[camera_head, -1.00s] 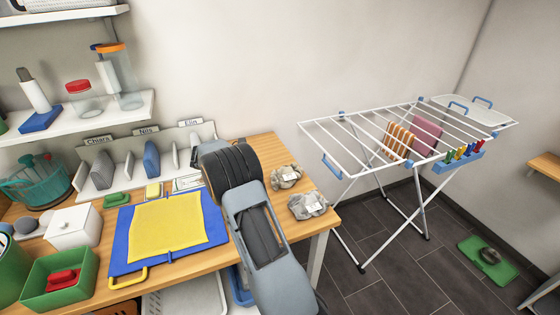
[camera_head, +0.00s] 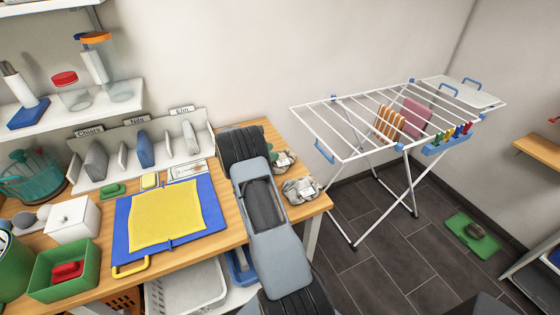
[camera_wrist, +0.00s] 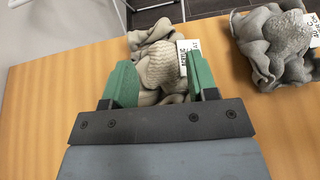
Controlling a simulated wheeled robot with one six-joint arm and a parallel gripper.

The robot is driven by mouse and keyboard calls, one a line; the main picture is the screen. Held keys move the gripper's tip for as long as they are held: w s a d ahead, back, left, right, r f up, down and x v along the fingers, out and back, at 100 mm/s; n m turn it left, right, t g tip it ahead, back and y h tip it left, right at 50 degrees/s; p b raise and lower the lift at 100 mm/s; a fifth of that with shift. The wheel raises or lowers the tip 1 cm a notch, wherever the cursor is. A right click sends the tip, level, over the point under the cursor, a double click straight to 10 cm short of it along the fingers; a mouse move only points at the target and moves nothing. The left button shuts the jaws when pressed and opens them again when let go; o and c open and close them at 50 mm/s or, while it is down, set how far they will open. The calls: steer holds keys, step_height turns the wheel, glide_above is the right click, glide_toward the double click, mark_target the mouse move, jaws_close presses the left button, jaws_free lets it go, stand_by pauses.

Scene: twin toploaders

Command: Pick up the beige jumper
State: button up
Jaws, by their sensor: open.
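A crumpled beige knitted jumper with a white label (camera_wrist: 158,62) lies on the wooden table in the wrist view, in front of and between the green fingers of my gripper (camera_wrist: 160,80). The fingers are open, one on each side of it; I cannot tell whether they touch it. In the head view this jumper (camera_head: 284,161) is partly hidden behind my arm, near the table's right end. A second, greyer crumpled garment with a white label (camera_wrist: 272,45) lies to the right in the wrist view, apart from the fingers. It also shows in the head view (camera_head: 301,190).
A blue board with a yellow cloth (camera_head: 166,217) lies left of my arm. A divided rack with name labels (camera_head: 130,150) stands behind it. A white drying rack (camera_head: 370,125) stands right of the table. Bare tabletop (camera_wrist: 45,85) shows left of the jumper.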

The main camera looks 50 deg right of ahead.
mark_target(281, 152)
steer(key=p+x, duration=0.1)
steer(key=x, duration=0.3)
steer(key=shift+d, duration=0.25)
steer(key=shift+c, duration=0.3)
jaws_close()
steer(key=shift+r, duration=0.1)
